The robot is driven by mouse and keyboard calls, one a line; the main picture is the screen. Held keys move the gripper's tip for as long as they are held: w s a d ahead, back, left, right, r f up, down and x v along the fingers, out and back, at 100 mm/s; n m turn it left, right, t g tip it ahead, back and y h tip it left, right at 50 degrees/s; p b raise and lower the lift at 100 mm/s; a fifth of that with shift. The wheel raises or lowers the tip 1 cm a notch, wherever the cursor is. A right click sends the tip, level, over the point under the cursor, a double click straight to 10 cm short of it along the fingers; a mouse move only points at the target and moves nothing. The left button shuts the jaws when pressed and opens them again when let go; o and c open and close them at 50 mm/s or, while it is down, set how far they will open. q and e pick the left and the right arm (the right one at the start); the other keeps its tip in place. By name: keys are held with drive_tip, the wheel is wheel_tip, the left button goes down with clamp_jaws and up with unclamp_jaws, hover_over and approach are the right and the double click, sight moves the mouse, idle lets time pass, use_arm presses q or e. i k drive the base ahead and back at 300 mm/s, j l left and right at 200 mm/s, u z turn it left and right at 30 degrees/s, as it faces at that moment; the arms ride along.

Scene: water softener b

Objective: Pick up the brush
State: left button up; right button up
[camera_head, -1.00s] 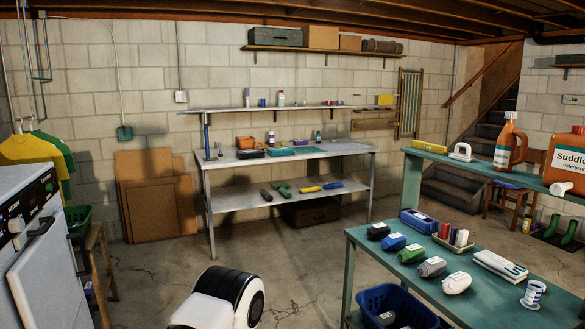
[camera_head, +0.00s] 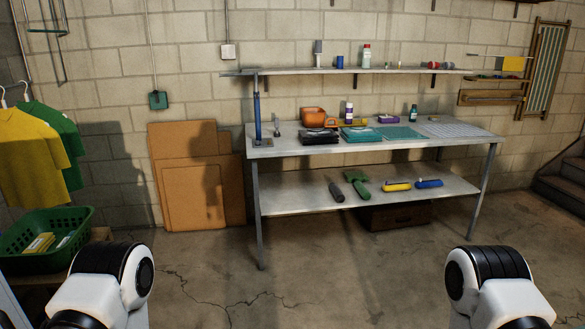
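I cannot tell any object apart as the brush for certain. A small upright grey and pale item (camera_head: 318,53) on the wall shelf has a brush-like outline but is too small to be sure. On the workbench's lower shelf lie a dark cylindrical tool (camera_head: 336,191), a green tool (camera_head: 358,184), a yellow tool (camera_head: 397,187) and a blue tool (camera_head: 429,183). White and black links of my arms show at the bottom left and bottom right. Neither gripper is in view.
The metal workbench (camera_head: 375,146) stands against the block wall, with a wall shelf (camera_head: 350,71) above. An orange container (camera_head: 313,116) and folded cloths sit on top. A green basket (camera_head: 45,238) is at left. Floor before the bench is clear.

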sight(335, 127)
drive_tip(key=i+z, duration=0.1)
drive_tip(key=i, duration=0.35)
drive_tip(key=i+j, duration=0.15)
drive_tip(key=i, duration=0.35)
drive_tip(key=i+j+z, duration=0.15)
drive_tip(key=i, duration=0.3)
drive_tip(key=i+j, duration=0.1)
drive_tip(key=i, duration=0.35)
drive_tip(key=i+j+z, duration=0.15)
drive_tip(key=i, duration=0.3)
